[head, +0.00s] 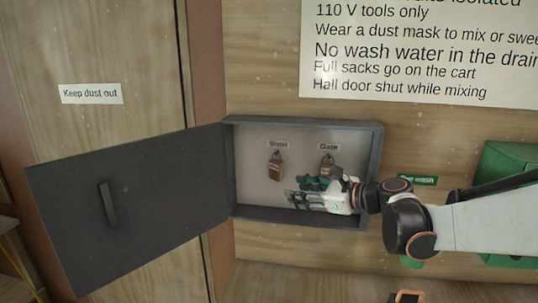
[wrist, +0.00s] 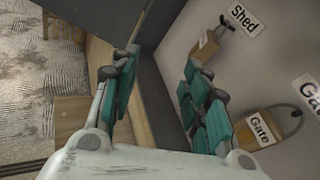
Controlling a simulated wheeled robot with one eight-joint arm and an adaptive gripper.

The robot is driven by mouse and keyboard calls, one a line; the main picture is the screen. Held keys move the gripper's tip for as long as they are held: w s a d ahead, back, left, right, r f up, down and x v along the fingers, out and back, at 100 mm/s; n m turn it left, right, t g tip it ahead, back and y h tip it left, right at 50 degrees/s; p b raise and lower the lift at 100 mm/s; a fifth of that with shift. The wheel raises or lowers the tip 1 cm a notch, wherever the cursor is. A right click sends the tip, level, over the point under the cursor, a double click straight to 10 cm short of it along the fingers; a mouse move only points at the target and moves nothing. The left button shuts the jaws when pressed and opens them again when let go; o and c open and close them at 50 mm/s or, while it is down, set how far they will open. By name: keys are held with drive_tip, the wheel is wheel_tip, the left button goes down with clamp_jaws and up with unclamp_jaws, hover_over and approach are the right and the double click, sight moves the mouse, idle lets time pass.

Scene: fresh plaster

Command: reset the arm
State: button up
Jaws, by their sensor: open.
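My gripper (head: 299,193) is open, with teal finger pads, and reaches from the right into the lower right part of an open grey wall cabinet (head: 375,140). In the wrist view its fingers (wrist: 162,64) are spread with nothing between them.
The cabinet door (head: 150,190) stands wide open to the left, with a dark handle (head: 108,204). A green box (head: 510,165) is on the wall at the right, near my arm. A notice board (head: 420,50) is above. Wood-look wall surrounds the cabinet.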

drive_tip(key=s+d+f+n+g+h+b, duration=0.1)
drive_tip(key=s+f+n, duration=0.4)
drive_tip(key=s, duration=0.5)
drive_tip(key=s+d+f+n+h+b, duration=0.3)
drive_tip(key=s+d+f+n+h, duration=0.2)
drive_tip(key=s+n, duration=0.5)
drive_tip(key=s+d+f+n+g+h+b, duration=0.1)
drive_tip(key=s+d+f+n+h, duration=0.3)
drive_tip(key=s, duration=0.6)
wheel_tip(320, 180, down, 2)
drive_tip(key=n+h+b, duration=0.1)
drive_tip(key=n, duration=0.2)
drive_tip(key=shift+s+n+g, duration=0.3)
drive_tip(key=shift+n, duration=0.1)
drive_tip(key=shift+c, duration=1)
drive_tip(key=shift+a, duration=0.1)
